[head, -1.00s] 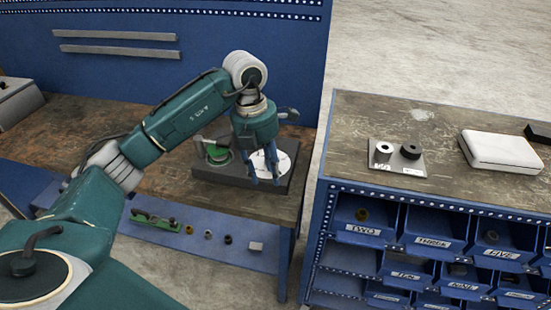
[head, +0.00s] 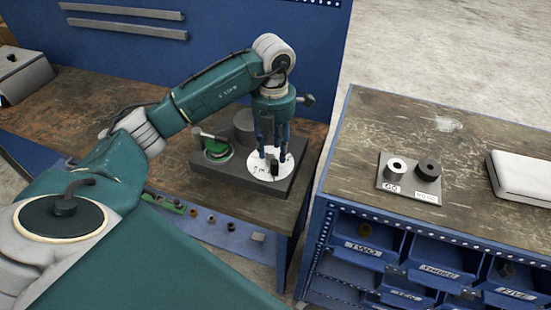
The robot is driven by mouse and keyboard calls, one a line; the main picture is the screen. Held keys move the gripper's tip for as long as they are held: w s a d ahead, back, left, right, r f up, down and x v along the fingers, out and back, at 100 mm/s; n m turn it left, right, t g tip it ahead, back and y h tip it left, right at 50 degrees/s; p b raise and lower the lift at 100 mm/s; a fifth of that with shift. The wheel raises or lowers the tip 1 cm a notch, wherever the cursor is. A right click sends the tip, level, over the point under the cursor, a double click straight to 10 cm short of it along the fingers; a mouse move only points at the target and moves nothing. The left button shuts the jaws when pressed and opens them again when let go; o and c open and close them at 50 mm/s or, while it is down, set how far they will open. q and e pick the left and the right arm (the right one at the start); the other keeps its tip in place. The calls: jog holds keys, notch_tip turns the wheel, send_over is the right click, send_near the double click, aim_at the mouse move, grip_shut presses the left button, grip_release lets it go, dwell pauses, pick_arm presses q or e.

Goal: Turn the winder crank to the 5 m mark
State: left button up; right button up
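The winder has a dark flat base (head: 212,183) near the right end of the brown bench. A round white dial (head: 259,172) with small marks lies on it; the marks are too small to read. A small dark upright piece (head: 274,168), apparently the crank handle, stands on the dial. A green spool (head: 217,151) with a grey lever is on the base's left part. My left gripper (head: 272,157) points down over the dial, its fingers apart, close to the dark piece. I cannot tell whether they touch it. My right gripper is out of view.
A dark grey cylinder (head: 243,124) stands behind the dial. Small parts lie on the lower blue shelf (head: 226,232). To the right, a second bench (head: 455,150) holds a plate (head: 408,181) with two cylinders and a white case (head: 522,175), above labelled blue bins.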

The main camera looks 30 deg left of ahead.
aim_at(275, 161)
pick_arm(q)
notch_tip(275, 161, down, 5)
jog(key=shift+r+p, duration=0.15)
jog(key=shift+p, duration=0.5)
notch_tip(275, 161, down, 2)
jog(key=shift+w, duration=0.1)
grip_shut()
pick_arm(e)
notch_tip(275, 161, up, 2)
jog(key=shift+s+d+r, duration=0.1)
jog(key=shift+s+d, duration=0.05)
